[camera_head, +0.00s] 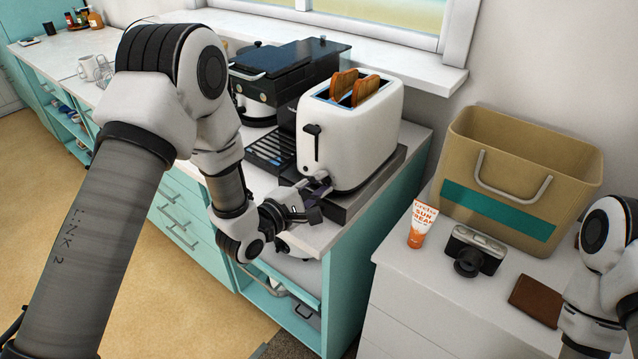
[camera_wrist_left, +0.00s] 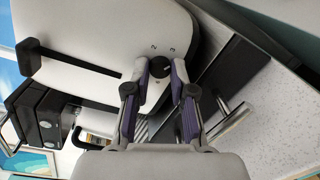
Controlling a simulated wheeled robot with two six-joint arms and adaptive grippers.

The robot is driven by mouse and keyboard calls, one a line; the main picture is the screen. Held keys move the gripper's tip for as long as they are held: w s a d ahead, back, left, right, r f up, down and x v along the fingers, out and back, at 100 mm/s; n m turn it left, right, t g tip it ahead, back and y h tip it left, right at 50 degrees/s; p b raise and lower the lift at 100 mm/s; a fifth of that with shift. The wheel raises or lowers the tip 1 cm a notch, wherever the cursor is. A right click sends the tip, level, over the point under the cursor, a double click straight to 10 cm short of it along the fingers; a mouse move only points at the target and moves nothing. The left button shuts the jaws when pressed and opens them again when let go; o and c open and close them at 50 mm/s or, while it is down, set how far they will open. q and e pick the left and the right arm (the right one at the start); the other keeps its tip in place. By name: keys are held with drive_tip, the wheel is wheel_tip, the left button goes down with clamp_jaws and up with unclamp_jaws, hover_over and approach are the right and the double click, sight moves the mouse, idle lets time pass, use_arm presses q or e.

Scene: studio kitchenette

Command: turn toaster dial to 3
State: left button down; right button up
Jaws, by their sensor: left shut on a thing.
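The white toaster (camera_head: 358,127) stands on the counter with two slices of toast (camera_head: 353,88) in its slots. Its black lever (camera_head: 312,131) is on the front face. The toaster also fills the upper part of the left wrist view (camera_wrist_left: 95,45). There its black dial (camera_wrist_left: 160,67) sits between the fingertips of my left gripper (camera_wrist_left: 161,72), with small number marks around it. The gripper is shut on the dial. In the head view the left gripper (camera_head: 318,191) is at the lower front of the toaster and hides the dial. The dial's exact setting is too small to read.
A black coffee machine (camera_head: 285,72) stands left of the toaster. On the white cabinet to the right are a tan basket (camera_head: 520,150), an orange-and-white tube (camera_head: 421,224), a camera (camera_head: 472,250) and a brown wallet (camera_head: 538,298). My right arm is at the right edge.

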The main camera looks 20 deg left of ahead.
use_arm(q)
drive_tip(key=shift+n, duration=2)
drive_tip(key=c, duration=1)
unclamp_jaws()
drive_tip(key=shift+a, duration=0.1)
drive_tip(key=v, duration=1.2)
drive_tip(key=shift+a+f, duration=0.1)
drive_tip(key=shift+f, duration=0.1)
